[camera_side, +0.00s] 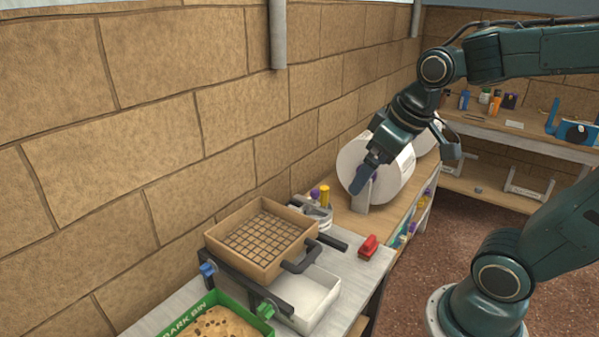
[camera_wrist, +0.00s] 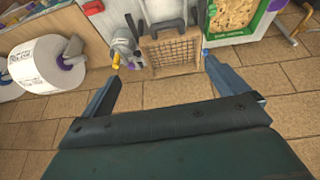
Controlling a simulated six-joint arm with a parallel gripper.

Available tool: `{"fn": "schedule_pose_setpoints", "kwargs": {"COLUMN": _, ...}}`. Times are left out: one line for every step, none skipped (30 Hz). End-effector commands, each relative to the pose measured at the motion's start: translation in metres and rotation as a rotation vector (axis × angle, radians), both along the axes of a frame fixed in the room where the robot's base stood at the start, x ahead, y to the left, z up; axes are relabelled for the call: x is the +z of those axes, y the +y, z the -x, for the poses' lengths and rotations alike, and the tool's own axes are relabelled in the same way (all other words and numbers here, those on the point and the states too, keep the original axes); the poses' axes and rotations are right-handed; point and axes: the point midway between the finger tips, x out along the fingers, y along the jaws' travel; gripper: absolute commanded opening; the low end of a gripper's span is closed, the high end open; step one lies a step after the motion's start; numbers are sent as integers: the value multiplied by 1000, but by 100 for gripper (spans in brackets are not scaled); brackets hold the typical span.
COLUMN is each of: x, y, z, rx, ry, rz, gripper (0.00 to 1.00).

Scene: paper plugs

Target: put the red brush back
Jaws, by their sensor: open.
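The red brush (camera_side: 368,245) lies on the pale bench top, to the right of the sieve box and near the bench's front edge. In the wrist view a small red thing at the top edge, likely the same brush (camera_wrist: 93,7), is partly cut off. My gripper (camera_side: 361,180) is up in front of the large white paper roll, above and apart from the brush. In the wrist view my gripper (camera_wrist: 160,72) has its two fingers wide apart with nothing between them.
A wooden sieve box (camera_side: 262,240) with a dark handle sits over a white tray (camera_side: 312,297). A green bin (camera_side: 220,318) stands at the front. The large white roll (camera_side: 350,165) stands behind my gripper. A grey can (camera_side: 318,213) with purple and yellow-topped items is near the wall.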

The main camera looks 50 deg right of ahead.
Motion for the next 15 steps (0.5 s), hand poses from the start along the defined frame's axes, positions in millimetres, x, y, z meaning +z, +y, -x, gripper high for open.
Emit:
{"fn": "schedule_pose_setpoints", "kwargs": {"x": 4, "y": 7, "z": 10, "rx": 6, "ry": -17, "rz": -4, "gripper": 98}}
{"fn": "schedule_pose_setpoints", "kwargs": {"x": 5, "y": 10, "z": 15, "rx": 6, "ry": -24, "rz": -9, "gripper": 98}}
{"fn": "schedule_pose_setpoints", "kwargs": {"x": 7, "y": 15, "z": 22, "rx": 8, "ry": -33, "rz": -14, "gripper": 98}}
{"fn": "schedule_pose_setpoints", "kwargs": {"x": 8, "y": 18, "z": 27, "rx": 7, "ry": -38, "rz": -18, "gripper": 98}}
{"fn": "schedule_pose_setpoints", "kwargs": {"x": 8, "y": 20, "z": 32, "rx": 7, "ry": -45, "rz": -22, "gripper": 98}}
{"fn": "schedule_pose_setpoints", "kwargs": {"x": 9, "y": 24, "z": 38, "rx": 7, "ry": -52, "rz": -27, "gripper": 98}}
{"fn": "schedule_pose_setpoints", "kwargs": {"x": 10, "y": 26, "z": 43, "rx": 7, "ry": -56, "rz": -32, "gripper": 98}}
{"fn": "schedule_pose_setpoints", "kwargs": {"x": 10, "y": 28, "z": 46, "rx": 8, "ry": -60, "rz": -35, "gripper": 98}}
{"fn": "schedule_pose_setpoints", "kwargs": {"x": 10, "y": 29, "z": 51, "rx": 8, "ry": -66, "rz": -39, "gripper": 98}}
{"fn": "schedule_pose_setpoints", "kwargs": {"x": 10, "y": 31, "z": 54, "rx": 7, "ry": -69, "rz": -43, "gripper": 98}}
{"fn": "schedule_pose_setpoints", "kwargs": {"x": 10, "y": 32, "z": 57, "rx": 7, "ry": -72, "rz": -45, "gripper": 98}}
{"fn": "schedule_pose_setpoints", "kwargs": {"x": 10, "y": 33, "z": 59, "rx": 8, "ry": -74, "rz": -48, "gripper": 98}}
{"fn": "schedule_pose_setpoints", "kwargs": {"x": 10, "y": 34, "z": 61, "rx": 7, "ry": -75, "rz": -50, "gripper": 98}}
{"fn": "schedule_pose_setpoints", "kwargs": {"x": 10, "y": 34, "z": 63, "rx": 6, "ry": -77, "rz": -51, "gripper": 98}}
{"fn": "schedule_pose_setpoints", "kwargs": {"x": 10, "y": 34, "z": 64, "rx": 6, "ry": -78, "rz": -54, "gripper": 98}}
